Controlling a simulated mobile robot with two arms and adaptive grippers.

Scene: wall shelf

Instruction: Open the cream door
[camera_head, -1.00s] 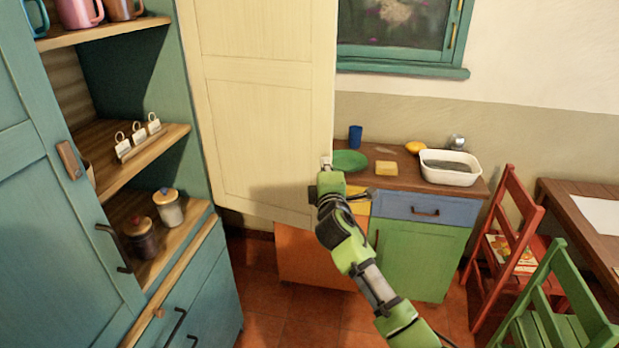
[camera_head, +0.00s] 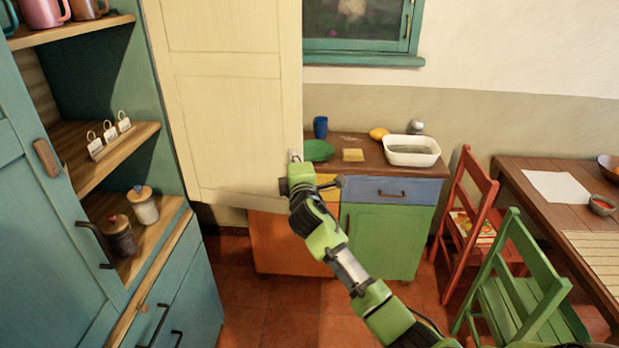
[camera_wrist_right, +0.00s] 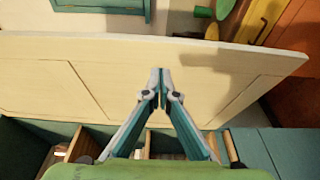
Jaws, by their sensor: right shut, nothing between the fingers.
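The cream door (camera_head: 228,95) stands swung out wide from the teal cupboard (camera_head: 70,239), and the shelves behind it are exposed. My right gripper (camera_head: 294,156) is at the door's free edge, near its lower corner. In the right wrist view the cream door (camera_wrist_right: 215,72) spans the picture, and the gripper (camera_wrist_right: 160,72) shows with its fingertips together against or just in front of the panel. Nothing is between the fingers. I cannot tell if the tips touch the door. My left gripper is not in view.
A low counter (camera_head: 360,166) with a green plate (camera_head: 318,151), blue cup (camera_head: 320,127) and white basin (camera_head: 411,151) stands behind the door's edge. A red chair (camera_head: 468,215), green chair (camera_head: 530,290) and table (camera_head: 528,176) are at right. Shelves hold jars (camera_head: 143,206) and mugs (camera_head: 42,13).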

